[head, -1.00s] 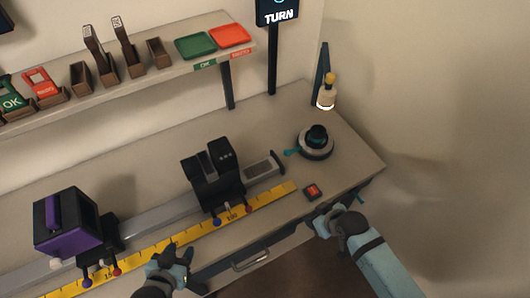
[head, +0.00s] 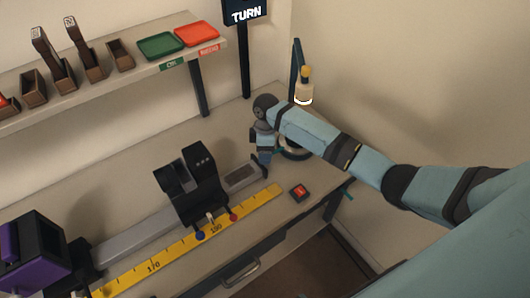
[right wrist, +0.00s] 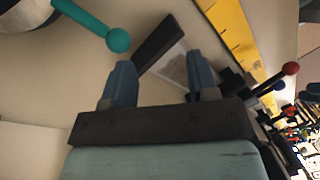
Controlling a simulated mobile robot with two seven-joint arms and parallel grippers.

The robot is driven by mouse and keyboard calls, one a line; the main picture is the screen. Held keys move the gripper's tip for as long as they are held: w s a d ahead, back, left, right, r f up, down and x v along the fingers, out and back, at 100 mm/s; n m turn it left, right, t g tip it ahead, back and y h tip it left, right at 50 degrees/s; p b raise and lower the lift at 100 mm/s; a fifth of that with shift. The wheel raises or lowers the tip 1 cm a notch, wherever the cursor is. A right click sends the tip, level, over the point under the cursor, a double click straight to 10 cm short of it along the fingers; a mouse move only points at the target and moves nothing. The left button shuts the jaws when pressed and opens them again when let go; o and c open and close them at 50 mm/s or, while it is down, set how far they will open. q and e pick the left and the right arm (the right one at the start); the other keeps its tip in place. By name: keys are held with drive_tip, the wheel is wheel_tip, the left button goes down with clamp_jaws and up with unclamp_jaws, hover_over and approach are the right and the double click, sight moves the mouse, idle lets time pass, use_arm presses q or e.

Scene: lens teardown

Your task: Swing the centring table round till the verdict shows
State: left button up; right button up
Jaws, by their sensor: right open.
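The centring table (head: 294,154) is a round turntable at the right end of the bench. My right arm hides most of it in the head view. In the right wrist view its edge (right wrist: 22,12) is at the top left, with a teal lever (right wrist: 92,22) ending in a ball. My right gripper (head: 265,154) points down beside the table's left side. In the right wrist view the gripper (right wrist: 160,72) is open and empty, with the lever's ball just beyond its left finger. The sign (head: 246,14) reads TURN. My left gripper is out of view.
A rail with a black holder (head: 190,188) and a yellow ruler (head: 190,240) lies left of the table. A red button (head: 299,192) is near the front edge. Green (head: 161,46) and red (head: 197,35) trays sit on the shelf.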

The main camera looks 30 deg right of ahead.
drive_tip(key=w+d+r, duration=0.2)
drive_tip(key=w+d, duration=0.1)
drive_tip(key=w, duration=0.1)
drive_tip(key=shift+n+g, duration=0.3)
drive_tip(key=shift+d+x, duration=0.15)
drive_tip(key=shift+x, duration=1.55)
drive_tip(key=shift+d+x, duration=0.15)
drive_tip(key=shift+x, duration=1.55)
clamp_jaws()
